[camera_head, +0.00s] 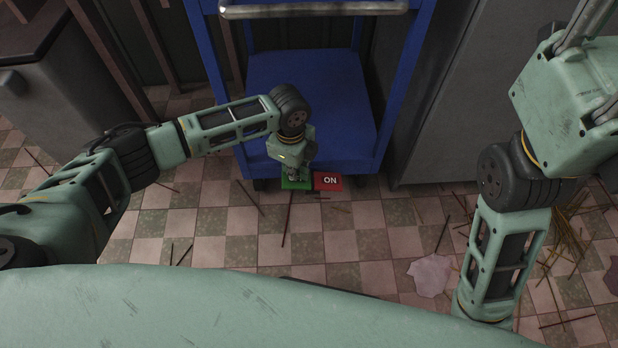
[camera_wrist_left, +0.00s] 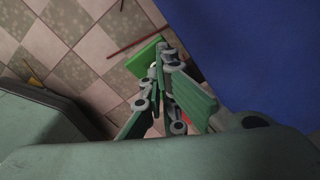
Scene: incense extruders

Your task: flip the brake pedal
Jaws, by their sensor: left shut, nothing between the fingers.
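The brake pedal sits low at the front edge of the blue cart. Its red half (camera_head: 328,181) is marked ON and lies on the right. Its green half (camera_head: 290,184) lies on the left, partly hidden under my left gripper (camera_head: 294,177). In the left wrist view my left gripper (camera_wrist_left: 163,66) is shut and empty, with its fingertips over the green half (camera_wrist_left: 143,58). I cannot tell whether they touch it. A bit of the red half (camera_wrist_left: 187,118) shows behind the fingers. My right gripper is out of view.
The blue cart (camera_head: 318,85) has an open flat deck and a metal handle (camera_head: 315,10). A grey cabinet (camera_head: 450,95) stands close on its right. Thin sticks and a crumpled pale scrap (camera_head: 430,274) lie on the checkered floor (camera_head: 225,240).

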